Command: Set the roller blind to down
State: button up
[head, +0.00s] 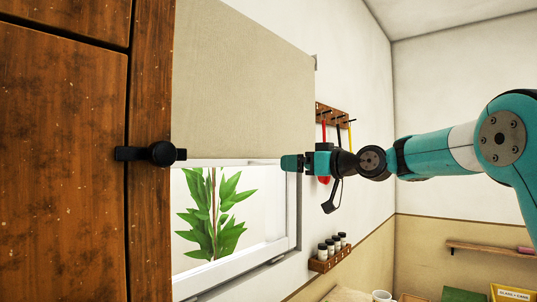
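The roller blind (240,85) is a beige sheet that hangs over the upper part of the window. Its straight lower edge lies about halfway down the picture. Below it the window (280,245) shows a white frame and a green leafy plant behind the glass. My gripper (287,162) reaches in from the right and points left. Its teal tip overlaps the blind's lower right corner in the picture. I cannot tell whether it touches the blind, nor whether the fingers are apart. No pull cord can be made out.
A rack with hanging tools (332,113) and a small shelf of jars (330,255) are on the wall behind my arm. A wall shelf (490,249) and boxes are at lower right.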

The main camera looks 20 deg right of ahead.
aim_at(269, 162)
jog(key=p+x, duration=0.5)
jog(key=x, duration=0.5)
jog(key=shift+w+a, duration=0.2)
jog(key=shift+w, duration=0.1)
jog(key=c, duration=1.1)
notch_tip(269, 162, down, 33)
jog(key=b, duration=3)
jog(key=shift+r, duration=0.1)
